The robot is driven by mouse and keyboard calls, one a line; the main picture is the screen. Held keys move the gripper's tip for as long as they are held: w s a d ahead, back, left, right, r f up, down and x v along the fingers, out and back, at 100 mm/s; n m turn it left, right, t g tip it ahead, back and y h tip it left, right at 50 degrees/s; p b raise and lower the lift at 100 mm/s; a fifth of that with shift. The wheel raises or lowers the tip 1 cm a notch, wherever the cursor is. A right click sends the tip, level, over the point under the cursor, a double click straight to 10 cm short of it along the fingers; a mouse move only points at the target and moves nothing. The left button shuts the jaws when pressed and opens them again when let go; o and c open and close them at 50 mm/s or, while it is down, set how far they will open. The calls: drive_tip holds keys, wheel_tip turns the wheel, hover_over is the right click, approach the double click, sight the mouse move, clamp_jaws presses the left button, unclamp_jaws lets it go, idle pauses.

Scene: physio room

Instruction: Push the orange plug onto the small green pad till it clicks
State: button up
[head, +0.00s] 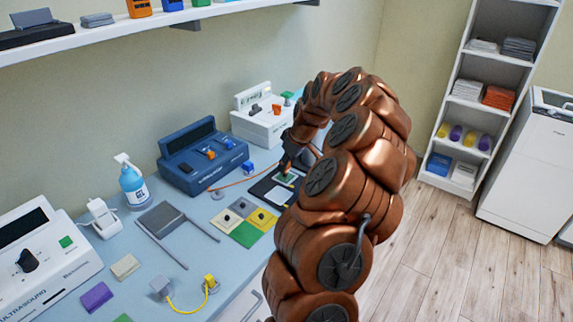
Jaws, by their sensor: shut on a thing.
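My gripper (287,166) is above the dark mat at the right part of the bench, fingers down. It is shut on the orange plug (284,168), of which only a speck of orange shows. An orange lead runs left from the plug to the blue machine (196,160). A small green pad (287,179) lies on the dark mat, just under and beside the fingertips. Whether the plug touches the pad is too small to tell. My copper arm hides the right end of the mat and bench.
A white pad (277,196) lies on the mat. Cream, grey, yellow and larger green pads (245,235) lie to its left. A blue sanitizer bottle (132,184), an ultrasound unit (45,262) and a white machine (262,118) stand on the bench. A shelf (120,36) runs above.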

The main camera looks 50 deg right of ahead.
drive_tip(key=shift+f+b, duration=0.75)
drive_tip(key=shift+f, duration=0.35)
idle(1.4)
drive_tip(key=shift+f+b, duration=0.2)
drive_tip(key=shift+b, duration=0.8)
idle(4.5)
